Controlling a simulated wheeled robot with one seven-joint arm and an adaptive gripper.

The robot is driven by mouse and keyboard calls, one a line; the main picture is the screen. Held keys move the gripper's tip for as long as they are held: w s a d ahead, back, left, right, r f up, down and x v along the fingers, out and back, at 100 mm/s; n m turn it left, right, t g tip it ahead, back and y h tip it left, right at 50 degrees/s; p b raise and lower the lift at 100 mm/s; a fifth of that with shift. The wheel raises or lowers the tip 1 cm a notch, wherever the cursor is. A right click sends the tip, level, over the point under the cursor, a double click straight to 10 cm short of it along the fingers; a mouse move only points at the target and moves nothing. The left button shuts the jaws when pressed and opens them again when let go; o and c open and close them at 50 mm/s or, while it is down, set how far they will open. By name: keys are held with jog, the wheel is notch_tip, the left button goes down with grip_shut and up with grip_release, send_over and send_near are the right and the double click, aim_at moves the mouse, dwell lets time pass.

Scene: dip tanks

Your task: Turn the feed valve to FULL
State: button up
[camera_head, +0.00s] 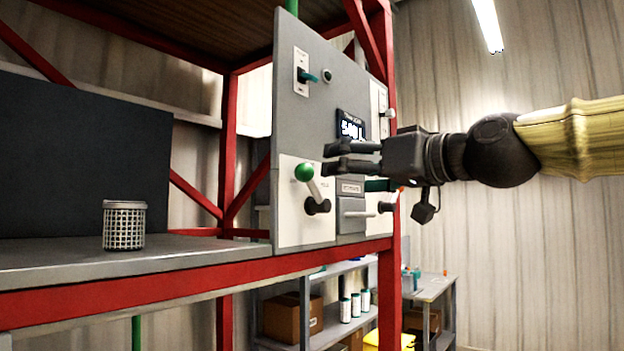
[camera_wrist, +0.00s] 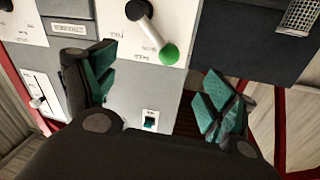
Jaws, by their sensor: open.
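The likely feed valve is a lever with a green ball knob (camera_head: 304,172) on a white plate of the grey panel. Its grey arm tilts up and left from a dark pivot (camera_head: 317,206). In the wrist view the knob (camera_wrist: 169,53) and pivot (camera_wrist: 138,10) show at the top, with small upside-down labels beside them that I cannot read surely. My gripper (camera_head: 328,158) is open and empty, in front of the panel, right of and slightly above the knob. In the wrist view its green-padded fingers (camera_wrist: 157,90) are spread, the knob lying beyond the gap, apparently untouched.
The panel also carries a toggle switch (camera_head: 306,76), a display (camera_head: 351,125) reading about 500 L, and a side slider (camera_head: 387,113). A mesh basket (camera_head: 124,226) stands on the grey bench (camera_head: 60,262) at left. A red frame post (camera_head: 389,290) stands below the panel's right edge.

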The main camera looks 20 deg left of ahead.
aim_at(313, 176)
jog(key=p+x, duration=0.3)
jog(key=x, duration=0.7)
jog(key=shift+w+a, duration=0.1)
jog(key=shift+w, duration=0.1)
